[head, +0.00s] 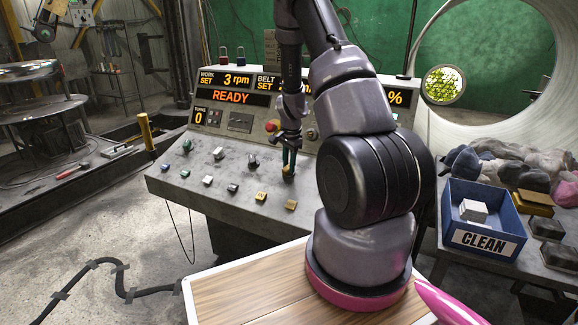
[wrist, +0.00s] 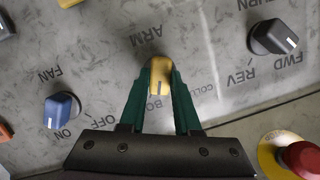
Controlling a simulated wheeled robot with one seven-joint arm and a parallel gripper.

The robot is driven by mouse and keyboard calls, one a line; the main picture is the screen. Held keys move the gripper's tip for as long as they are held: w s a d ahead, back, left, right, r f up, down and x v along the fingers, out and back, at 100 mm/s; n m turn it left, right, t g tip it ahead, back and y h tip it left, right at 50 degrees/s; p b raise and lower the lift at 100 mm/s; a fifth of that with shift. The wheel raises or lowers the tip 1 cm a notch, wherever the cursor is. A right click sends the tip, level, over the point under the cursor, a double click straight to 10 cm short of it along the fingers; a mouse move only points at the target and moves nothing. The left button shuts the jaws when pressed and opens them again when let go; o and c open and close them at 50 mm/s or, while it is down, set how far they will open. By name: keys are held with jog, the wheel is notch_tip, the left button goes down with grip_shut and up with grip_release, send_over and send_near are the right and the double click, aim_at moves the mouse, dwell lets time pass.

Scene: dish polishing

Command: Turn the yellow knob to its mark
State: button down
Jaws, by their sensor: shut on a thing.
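The yellow knob (wrist: 159,72) stands on the grey control panel between my gripper's two green fingers, and a short pale line shows on its near face. My gripper (wrist: 160,84) is shut on it, one finger on each side. The lettering ARM lies above and to the left of the knob. Lettering starting BO and COLL is below and to the right, partly covered by the fingers. In the head view my gripper (head: 288,170) reaches down to the right part of the sloped panel (head: 175,186), and the knob is mostly hidden there.
In the wrist view a blue knob (wrist: 62,109) marked FAN is at left. A black knob (wrist: 272,37) marked FWD and REV is at upper right. A red mushroom button (wrist: 300,158) is at lower right. A blue CLEAN bin (head: 487,241) stands right of the panel.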

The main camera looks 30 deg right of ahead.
aim_at(281, 176)
jog(key=n, duration=0.3)
jog(key=n+g, duration=0.1)
jog(key=n, duration=0.2)
jog(key=shift+w+a+h, duration=0.1)
jog(key=shift+w+h, duration=0.1)
jog(key=shift+h, duration=0.2)
jog(key=n+g+h, duration=0.1)
jog(key=n, duration=0.5)
jog(key=shift+a, duration=0.15)
jog(key=shift+h, duration=0.3)
jog(key=c, duration=0.6)
grip_release()
jog(key=v, duration=1)
jog(key=shift+w+r, duration=0.2)
jog(key=shift+r, duration=0.2)
